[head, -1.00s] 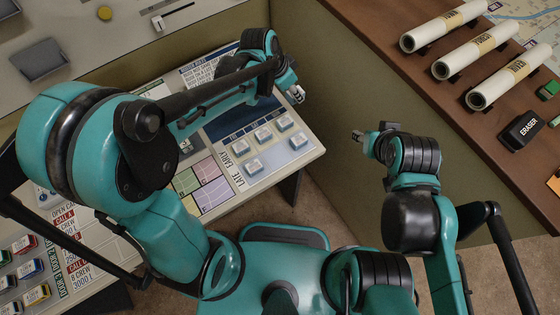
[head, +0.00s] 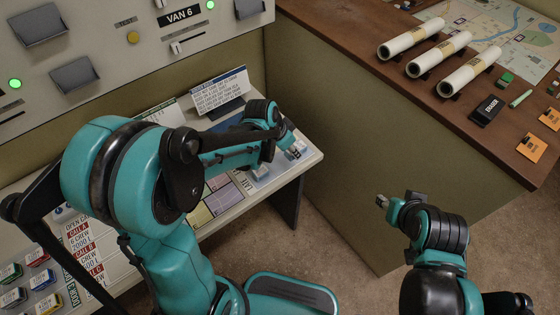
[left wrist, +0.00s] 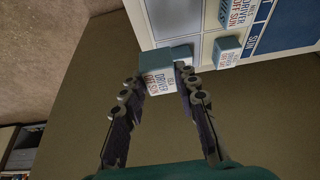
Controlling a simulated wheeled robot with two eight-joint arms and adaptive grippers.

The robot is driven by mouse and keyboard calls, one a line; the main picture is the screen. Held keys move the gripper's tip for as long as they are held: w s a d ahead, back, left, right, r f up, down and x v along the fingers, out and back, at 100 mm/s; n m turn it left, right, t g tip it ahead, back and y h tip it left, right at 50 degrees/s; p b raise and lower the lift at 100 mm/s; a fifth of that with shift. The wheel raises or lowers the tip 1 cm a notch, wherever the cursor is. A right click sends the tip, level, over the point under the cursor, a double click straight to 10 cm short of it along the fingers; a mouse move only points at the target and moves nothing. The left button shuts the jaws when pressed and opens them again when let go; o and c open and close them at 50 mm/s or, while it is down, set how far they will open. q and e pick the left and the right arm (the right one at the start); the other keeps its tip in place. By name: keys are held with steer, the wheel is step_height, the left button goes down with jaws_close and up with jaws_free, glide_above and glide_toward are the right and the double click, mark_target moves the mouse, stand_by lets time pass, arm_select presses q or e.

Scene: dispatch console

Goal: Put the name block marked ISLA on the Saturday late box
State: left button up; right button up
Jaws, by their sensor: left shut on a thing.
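My left gripper (head: 292,147) is at the right end of the roster board, shut on a small blue-and-white name block (head: 298,151). In the left wrist view the left gripper (left wrist: 155,82) has this block (left wrist: 156,83) between its fingertips, its label reading a small name, likely ISLA, over DRIVER OFF SUN. The block overlaps the board's edge there; I cannot tell its height above the board. The roster board (head: 308,160) is largely covered by my left arm, and the Saturday late box cannot be made out. My right gripper (head: 382,201) hangs empty over the floor, its jaws unclear.
A printed notice card (head: 218,92) stands behind the board.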

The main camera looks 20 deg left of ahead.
arm_select(q)
steer(key=a+f, duration=0.1)
steer(key=a, duration=0.1)
steer(key=a+f+b, duration=0.1)
steer(key=a, duration=0.1)
steer(key=shift+w+a+f, duration=0.1)
steer(key=shift+w+f, duration=0.05)
steer(key=shift+f, duration=0.2)
step_height(320, 180, down, 3)
steer(key=shift+f+b, duration=0.2)
steer(key=shift+b, duration=0.55)
steer(key=shift+f, duration=0.25)
steer(key=shift+f, duration=0.15)
steer(key=o, duration=1)
steer(key=shift+o, duration=0.2)
